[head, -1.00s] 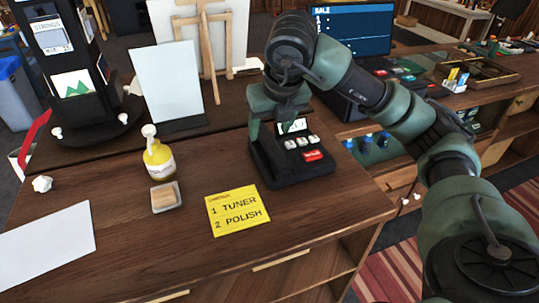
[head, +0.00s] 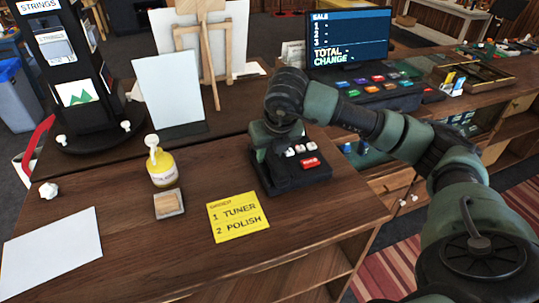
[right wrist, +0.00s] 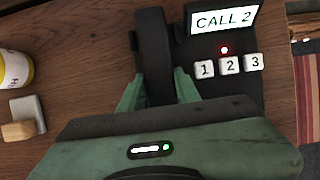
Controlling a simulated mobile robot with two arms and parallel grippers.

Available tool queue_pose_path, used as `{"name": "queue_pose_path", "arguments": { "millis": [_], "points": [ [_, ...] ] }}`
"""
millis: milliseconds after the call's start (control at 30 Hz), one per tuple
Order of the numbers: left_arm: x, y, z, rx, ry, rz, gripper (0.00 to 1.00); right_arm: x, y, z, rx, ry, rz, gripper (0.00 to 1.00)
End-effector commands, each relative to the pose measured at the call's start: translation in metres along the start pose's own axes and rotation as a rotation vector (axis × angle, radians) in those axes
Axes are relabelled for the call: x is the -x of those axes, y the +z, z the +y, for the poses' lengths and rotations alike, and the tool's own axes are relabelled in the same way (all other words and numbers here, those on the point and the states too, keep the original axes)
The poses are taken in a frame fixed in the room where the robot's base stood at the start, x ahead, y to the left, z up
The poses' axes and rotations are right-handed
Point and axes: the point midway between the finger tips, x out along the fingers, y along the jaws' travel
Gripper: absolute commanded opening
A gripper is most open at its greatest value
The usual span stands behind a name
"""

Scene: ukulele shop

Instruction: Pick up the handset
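The black handset (right wrist: 151,40) lies along the left side of a dark desk phone (head: 293,177) on the wooden counter. In the right wrist view it runs between the two green fingers of my right gripper (right wrist: 158,80). The fingers are low on either side of it, close to its flanks; I cannot tell whether they press on it. In the head view the right gripper (head: 272,140) points down over the phone's left part and hides most of the handset. The phone's screen (right wrist: 224,20) reads "CALL 2". My left gripper is not in view.
A yellow card (head: 238,214) lies in front of the phone. A yellow pump bottle (head: 162,168) and a small block (head: 168,203) are to the left. A register (head: 352,50) stands behind. The counter's front left holds a white sheet (head: 50,250).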

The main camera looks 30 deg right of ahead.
Motion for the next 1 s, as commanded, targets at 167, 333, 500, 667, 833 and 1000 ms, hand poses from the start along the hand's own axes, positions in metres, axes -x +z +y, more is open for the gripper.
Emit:
{"name": "queue_pose_path", "arguments": {
  "millis": [167, 333, 500, 667, 833, 1000],
  "points": [
    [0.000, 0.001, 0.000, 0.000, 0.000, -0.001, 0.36, 0.001, 0.001, 0.000, 0.000, 0.001, -0.002, 0.00],
    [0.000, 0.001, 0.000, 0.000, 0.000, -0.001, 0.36, 0.001, 0.001, 0.000, 0.000, 0.001, -0.002, 0.00],
    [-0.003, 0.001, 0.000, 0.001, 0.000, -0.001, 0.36, 0.007, 0.004, 0.001, -0.001, 0.002, -0.005, 0.00],
    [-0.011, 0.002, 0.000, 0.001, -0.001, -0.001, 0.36, 0.028, 0.013, 0.001, -0.001, 0.004, -0.009, 0.00],
    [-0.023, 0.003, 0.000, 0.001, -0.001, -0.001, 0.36, 0.075, 0.033, 0.002, -0.002, 0.006, -0.012, 0.00],
    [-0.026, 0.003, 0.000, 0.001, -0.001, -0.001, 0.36, 0.126, 0.053, 0.001, -0.002, 0.003, -0.010, 0.00]
  ]
}}
